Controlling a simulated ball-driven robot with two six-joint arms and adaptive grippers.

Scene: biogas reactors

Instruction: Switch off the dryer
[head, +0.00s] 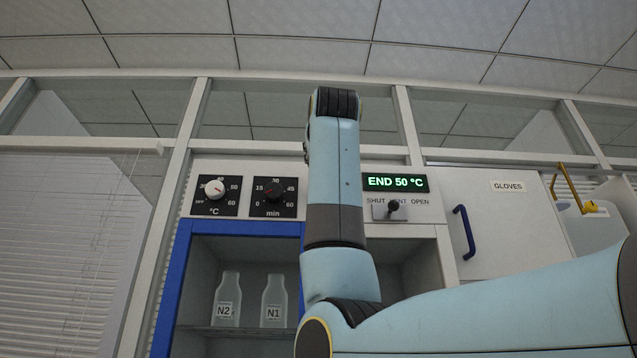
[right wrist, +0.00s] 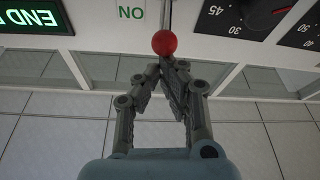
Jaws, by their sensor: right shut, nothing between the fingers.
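The dryer has a panel with a white-knobbed °C dial (head: 214,189), a black min dial (head: 273,190) and a green-lit display (head: 395,183) reading "END 50 °C". In the upside-down right wrist view, a red ball knob (right wrist: 164,43) on a thin stem stands beside an ON label (right wrist: 131,12). My right gripper (right wrist: 170,62) is shut and empty, its fingertips close to the red ball; I cannot tell whether they touch. In the head view my right arm hides the red knob and the gripper. My left gripper is not in view.
Below the panel, a blue-framed chamber (head: 173,290) holds bottles N2 (head: 227,303) and N1 (head: 273,303). A black vent lever (head: 393,206) sits under the display.

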